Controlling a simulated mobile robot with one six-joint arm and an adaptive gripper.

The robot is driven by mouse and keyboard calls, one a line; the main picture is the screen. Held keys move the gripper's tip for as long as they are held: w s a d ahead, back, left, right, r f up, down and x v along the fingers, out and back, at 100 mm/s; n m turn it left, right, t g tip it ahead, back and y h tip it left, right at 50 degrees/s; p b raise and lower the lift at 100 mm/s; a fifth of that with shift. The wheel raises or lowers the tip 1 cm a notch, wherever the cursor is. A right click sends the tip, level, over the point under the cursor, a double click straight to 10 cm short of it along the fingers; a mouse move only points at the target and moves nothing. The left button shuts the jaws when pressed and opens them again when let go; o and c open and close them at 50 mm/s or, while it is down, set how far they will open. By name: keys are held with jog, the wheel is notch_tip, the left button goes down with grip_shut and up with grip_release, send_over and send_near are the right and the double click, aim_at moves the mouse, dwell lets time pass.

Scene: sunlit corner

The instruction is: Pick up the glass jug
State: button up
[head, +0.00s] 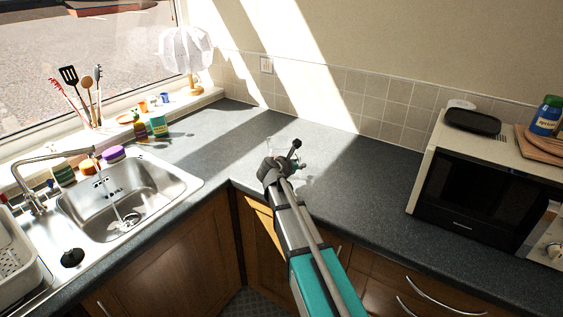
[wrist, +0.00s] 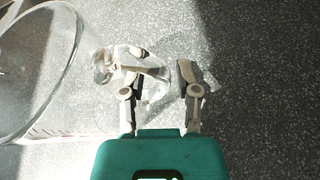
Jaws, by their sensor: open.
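The clear glass jug (wrist: 72,75) fills the left of the wrist view, its body and wide rim partly cut off by the frame edge. Its curved handle (wrist: 155,71) points right toward my gripper (wrist: 158,78). The gripper's two fingers are apart with nothing clamped. The left finger overlaps the handle, and part of the handle shows between the fingers; I cannot tell whether they touch. In the head view my gripper (head: 282,160) is low over the counter corner, and the jug is mostly hidden there behind it.
The dark speckled counter (head: 335,160) is clear around the gripper. A metal sink (head: 135,190) lies left and a microwave (head: 475,185) stands right. The tiled wall (head: 345,95) is behind. A lamp (head: 187,50) and utensils (head: 88,95) stand along the windowsill.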

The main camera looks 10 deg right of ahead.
dwell(0.3)
grip_shut()
jog(key=shift+r, duration=0.1)
dwell(0.4)
notch_tip(320, 180, up, 3)
jog(key=p, duration=0.3)
jog(key=s+a+r+p, duration=0.1)
jog(key=s+r+p, duration=0.8)
jog(key=s, duration=0.5)
jog(key=shift+r+p, duration=0.4)
jog(key=shift+p, duration=0.1)
dwell(0.3)
